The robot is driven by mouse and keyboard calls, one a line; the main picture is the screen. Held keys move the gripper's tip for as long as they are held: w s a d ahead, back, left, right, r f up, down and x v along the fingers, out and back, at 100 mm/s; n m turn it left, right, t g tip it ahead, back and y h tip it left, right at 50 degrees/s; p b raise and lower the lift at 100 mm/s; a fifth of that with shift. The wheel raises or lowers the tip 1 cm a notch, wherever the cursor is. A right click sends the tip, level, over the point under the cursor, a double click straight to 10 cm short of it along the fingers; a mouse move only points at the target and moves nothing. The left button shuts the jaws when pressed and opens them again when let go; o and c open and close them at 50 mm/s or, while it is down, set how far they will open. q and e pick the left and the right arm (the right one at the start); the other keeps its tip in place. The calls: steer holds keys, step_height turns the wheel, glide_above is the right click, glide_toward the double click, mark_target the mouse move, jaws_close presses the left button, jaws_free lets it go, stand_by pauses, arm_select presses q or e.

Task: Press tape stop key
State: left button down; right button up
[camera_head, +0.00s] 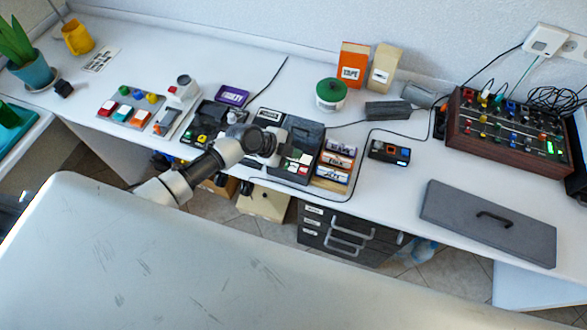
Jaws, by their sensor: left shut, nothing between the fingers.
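A dark grey tape deck (308,136) lies on the white desk near its front edge. A small group of keys (297,163), white, green and red, shows at its front left. Their labels are too small to read, so I cannot tell which one is the stop key. My left gripper (277,157) is shut and empty, just left of the keys and over the deck's left side. My arm and gripper hide part of the deck. I cannot tell whether the fingertips touch it. My right gripper is not in view.
Labelled cassettes (336,160) stand right of the deck, with a small black recorder (390,152) beyond. A black device (206,120) lies left of my gripper. A wood-sided mixer (508,132) and a grey lid (488,222) are at the right. Cables cross the desk.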

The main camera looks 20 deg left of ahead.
mark_target(293, 169)
arm_select(q)
step_height(293, 169, down, 4)
steer(key=b, duration=0.3)
steer(key=shift+f, duration=0.15)
stand_by(1.3)
steer(key=shift+b, duration=0.3)
steer(key=shift+f+b, duration=0.4)
steer(key=shift+b, duration=0.2)
steer(key=shift+f+b, duration=0.45)
steer(key=shift+b, duration=0.1)
stand_by(0.7)
stand_by(0.3)
steer(key=shift+r+p, duration=0.4)
steer(key=shift+r, duration=0.45)
steer(key=shift+r, duration=0.1)
